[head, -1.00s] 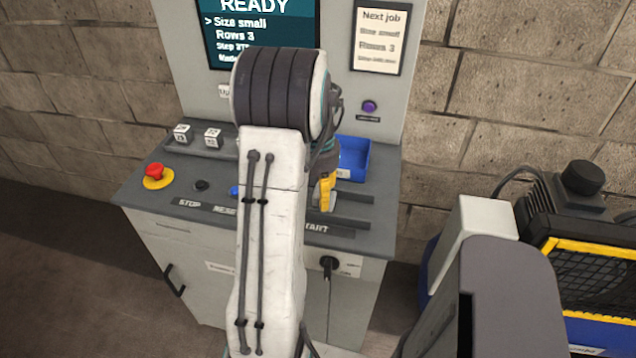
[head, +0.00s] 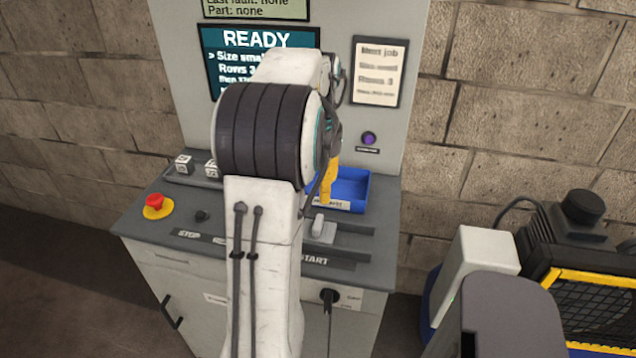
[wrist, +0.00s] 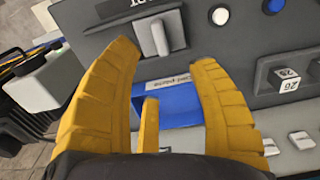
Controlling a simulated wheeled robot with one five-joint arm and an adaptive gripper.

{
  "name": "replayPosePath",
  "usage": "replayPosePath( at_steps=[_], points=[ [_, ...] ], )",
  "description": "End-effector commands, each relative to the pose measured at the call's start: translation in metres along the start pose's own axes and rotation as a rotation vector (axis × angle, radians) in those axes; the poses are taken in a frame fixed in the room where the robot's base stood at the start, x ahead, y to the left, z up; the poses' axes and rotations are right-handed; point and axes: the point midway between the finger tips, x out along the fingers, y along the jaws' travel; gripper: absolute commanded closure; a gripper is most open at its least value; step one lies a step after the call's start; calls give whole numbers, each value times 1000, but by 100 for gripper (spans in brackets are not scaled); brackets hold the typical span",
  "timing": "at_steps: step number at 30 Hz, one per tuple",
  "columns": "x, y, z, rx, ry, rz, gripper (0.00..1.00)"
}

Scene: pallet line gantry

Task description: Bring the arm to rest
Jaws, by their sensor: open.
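My gripper shows in the head view as a yellow finger (head: 330,186) in front of the blue bin on the grey console, mostly hidden behind my white and dark arm. In the wrist view my gripper (wrist: 165,58) has its yellow fingers spread wide with nothing between them. The blue bin (wrist: 183,110) shows between and beyond the fingers, and the grey slide lever (wrist: 158,38) stands ahead of the fingertips. I cannot tell whether any finger touches the bin.
The console (head: 140,225) carries a red emergency button (head: 153,202), white cubes (head: 184,164) and the lever (head: 322,230). Its upright panel holds a READY screen (head: 222,45), partly covered by my arm, and a job card (head: 376,75). Yellow-framed machinery (head: 600,270) stands at right.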

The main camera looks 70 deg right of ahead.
Motion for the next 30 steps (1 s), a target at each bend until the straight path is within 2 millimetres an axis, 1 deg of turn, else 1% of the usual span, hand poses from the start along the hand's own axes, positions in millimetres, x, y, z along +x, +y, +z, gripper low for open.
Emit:
replayPosePath(
  at_steps=[24,26,29,30],
  points=[
    [-1,0,0,-5,2,0,47],
    [-1,0,-4,-10,17,-1,47],
    [-1,-1,-16,-21,69,-3,47],
    [7,-1,-16,-27,74,-3,47]
  ],
)
